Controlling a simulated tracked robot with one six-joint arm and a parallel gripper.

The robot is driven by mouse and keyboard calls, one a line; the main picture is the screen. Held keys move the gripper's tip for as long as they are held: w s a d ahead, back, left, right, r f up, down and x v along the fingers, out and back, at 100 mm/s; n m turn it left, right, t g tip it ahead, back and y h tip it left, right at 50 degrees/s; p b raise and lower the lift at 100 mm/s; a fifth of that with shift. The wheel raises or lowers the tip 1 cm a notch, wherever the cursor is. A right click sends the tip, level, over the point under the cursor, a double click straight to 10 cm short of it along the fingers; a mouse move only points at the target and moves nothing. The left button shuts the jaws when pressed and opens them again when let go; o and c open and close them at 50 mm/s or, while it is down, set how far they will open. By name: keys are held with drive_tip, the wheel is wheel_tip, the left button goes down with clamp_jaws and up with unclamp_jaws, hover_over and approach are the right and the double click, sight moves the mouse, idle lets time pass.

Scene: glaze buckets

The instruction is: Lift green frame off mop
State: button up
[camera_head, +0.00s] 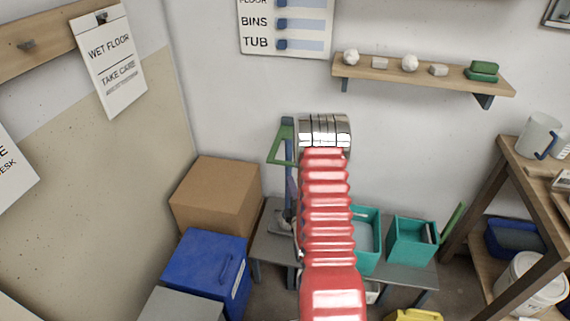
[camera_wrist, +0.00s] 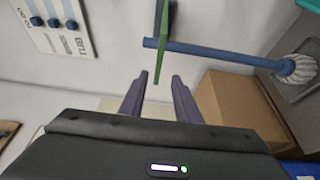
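The green frame (camera_head: 274,150) hangs around the upper part of the upright blue mop (camera_head: 289,140) in the head view, left of my arm. In the wrist view the green frame (camera_wrist: 161,45) shows nearly edge-on, with the blue mop handle (camera_wrist: 215,50) running right to its pale bristly head (camera_wrist: 299,68). My gripper (camera_wrist: 160,75) is open, its two purple fingers apart. The frame's near end lies between the fingertips in the picture; I see no grip, and the depth is unclear.
A cardboard box (camera_head: 215,195) and a blue bin (camera_head: 205,268) stand at left. Teal tubs (camera_head: 411,240) sit on a low grey bench (camera_head: 268,246). A wall shelf (camera_head: 420,78) is at upper right, a wooden rack (camera_head: 497,190) at right.

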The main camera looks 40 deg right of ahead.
sight(285, 165)
drive_tip(key=shift+w, duration=0.1)
drive_tip(key=x, duration=1.3)
drive_tip(key=shift+w+d, duration=0.2)
drive_tip(key=shift+w, duration=0.05)
drive_tip(key=shift+c, duration=0.2)
clamp_jaws()
idle(0.3)
